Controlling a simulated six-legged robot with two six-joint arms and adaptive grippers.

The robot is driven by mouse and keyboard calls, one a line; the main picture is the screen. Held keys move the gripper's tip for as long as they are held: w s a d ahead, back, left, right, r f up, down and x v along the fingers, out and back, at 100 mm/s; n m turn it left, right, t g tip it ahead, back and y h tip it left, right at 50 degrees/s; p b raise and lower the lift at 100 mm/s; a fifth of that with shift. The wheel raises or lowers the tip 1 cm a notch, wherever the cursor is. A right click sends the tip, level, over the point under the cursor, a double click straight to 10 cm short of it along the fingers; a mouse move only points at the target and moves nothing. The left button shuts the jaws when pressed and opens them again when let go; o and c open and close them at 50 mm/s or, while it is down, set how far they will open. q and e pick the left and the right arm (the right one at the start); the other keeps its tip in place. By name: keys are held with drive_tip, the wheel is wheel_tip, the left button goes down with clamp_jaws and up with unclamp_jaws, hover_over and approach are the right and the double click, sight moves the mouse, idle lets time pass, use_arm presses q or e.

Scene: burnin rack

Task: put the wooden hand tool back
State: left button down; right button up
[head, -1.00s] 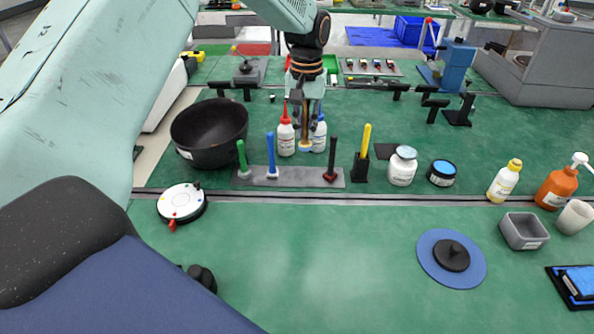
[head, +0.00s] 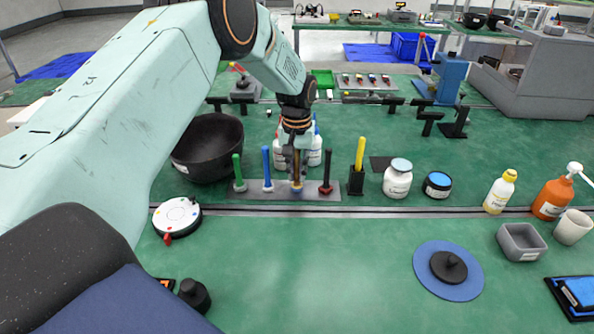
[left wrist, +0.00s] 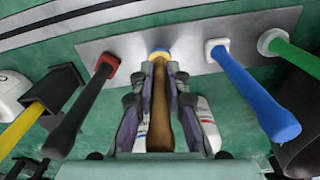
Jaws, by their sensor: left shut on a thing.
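The wooden hand tool (head: 297,172) has a brown handle and a yellow and blue foot. My left gripper (head: 296,158) is shut on its handle, which is upright in the head view. The left wrist view shows the wooden handle (left wrist: 161,112) between both fingers (left wrist: 158,95). Its foot is at the grey holder plate (head: 267,189), between the blue tool (head: 267,165) and the black-handled tool with the red foot (head: 326,172). I cannot tell whether the foot touches the plate or sits in a slot. My right gripper is not in view.
A green-handled tool (head: 238,170) stands at the plate's left end, by a black bowl (head: 208,148). White bottles (head: 315,152) stand behind my gripper. A black block with a yellow handle (head: 360,155) and a white jar (head: 398,180) stand right.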

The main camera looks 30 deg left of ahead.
use_arm(q)
drive_tip(key=shift+w+a, duration=0.1)
drive_tip(key=shift+a, duration=0.05)
drive_tip(key=c, duration=1.7)
unclamp_jaws()
drive_tip(key=shift+f, duration=0.1)
drive_tip(key=o, duration=0.4)
drive_tip(key=shift+s+r, duration=0.25)
drive_tip(key=shift+r, duration=0.05)
drive_tip(key=shift+c, duration=0.2)
drive_tip(key=shift+w+f, duration=0.15)
drive_tip(key=shift+w, duration=0.05)
wheel_tip(320, 180, up, 11)
drive_tip(key=shift+f+p, duration=0.1)
drive_tip(key=shift+p, duration=0.4)
drive_tip(key=shift+s+r, duration=0.15)
drive_tip(key=shift+r, duration=0.55)
drive_tip(key=shift+f, duration=0.1)
